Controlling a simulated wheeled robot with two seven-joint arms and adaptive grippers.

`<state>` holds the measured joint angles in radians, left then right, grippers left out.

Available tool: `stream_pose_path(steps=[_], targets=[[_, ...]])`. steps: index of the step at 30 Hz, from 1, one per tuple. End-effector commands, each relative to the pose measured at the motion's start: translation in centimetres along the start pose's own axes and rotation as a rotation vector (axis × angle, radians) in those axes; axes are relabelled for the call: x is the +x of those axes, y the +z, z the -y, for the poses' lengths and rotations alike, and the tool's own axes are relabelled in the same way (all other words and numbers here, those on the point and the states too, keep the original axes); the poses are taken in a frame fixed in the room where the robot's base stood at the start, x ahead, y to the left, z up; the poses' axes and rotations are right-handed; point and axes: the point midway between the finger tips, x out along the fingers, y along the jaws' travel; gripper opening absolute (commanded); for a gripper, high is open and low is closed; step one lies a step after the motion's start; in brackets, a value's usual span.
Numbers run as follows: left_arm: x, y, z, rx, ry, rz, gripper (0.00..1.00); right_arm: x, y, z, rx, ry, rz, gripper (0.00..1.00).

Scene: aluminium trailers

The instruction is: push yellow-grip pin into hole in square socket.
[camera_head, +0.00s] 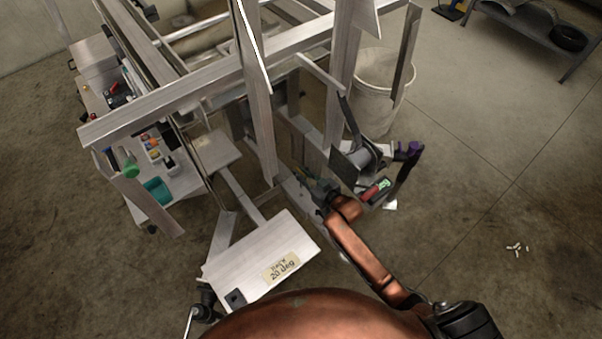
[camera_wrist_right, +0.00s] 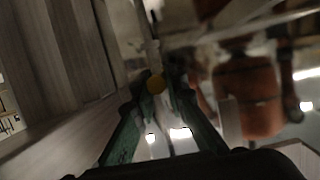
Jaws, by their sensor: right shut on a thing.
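My right gripper (camera_head: 318,188) is low beside the upright aluminium posts in the head view. In the right wrist view its green fingers (camera_wrist_right: 157,88) come together on a small round yellow end, the yellow-grip pin (camera_wrist_right: 156,84). The pin's shaft is hard to make out; a thin blurred rod shows above the yellow end. In the head view the fingertips are small and the pin is not clear. I cannot pick out the square socket or its hole in either view.
The aluminium frame (camera_head: 190,88) surrounds the gripper closely, with an upright post (camera_head: 262,110) at its left. A plate marked 20 deg (camera_head: 262,258) lies in front. A white bin (camera_head: 378,85) stands behind. A cluttered bench (camera_head: 185,180) is at the left. Floor at the right is open.

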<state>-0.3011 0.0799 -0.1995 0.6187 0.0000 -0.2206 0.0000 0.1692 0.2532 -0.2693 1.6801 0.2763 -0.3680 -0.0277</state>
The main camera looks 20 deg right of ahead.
Motion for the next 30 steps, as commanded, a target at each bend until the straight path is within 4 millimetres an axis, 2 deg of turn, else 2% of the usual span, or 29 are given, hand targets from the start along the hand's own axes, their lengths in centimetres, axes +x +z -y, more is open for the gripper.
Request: stream_pose_path(steps=[10, 21, 30], targets=[[-1.1, -0.7, 0.1, 0.000, -0.002, -0.012, 0.40, -0.4, -0.4, 0.1, 0.000, 0.004, 0.000, 0.00], [1.1, 0.2, 0.1, 0.000, 0.000, 0.008, 0.40, 0.8, 3.6, 0.1, 0.001, 0.004, 0.003, 0.00], [1.3, -1.7, -0.1, -0.009, 0.001, 0.005, 0.40, 1.4, 5.3, 0.1, 0.000, 0.004, 0.002, 0.00]])
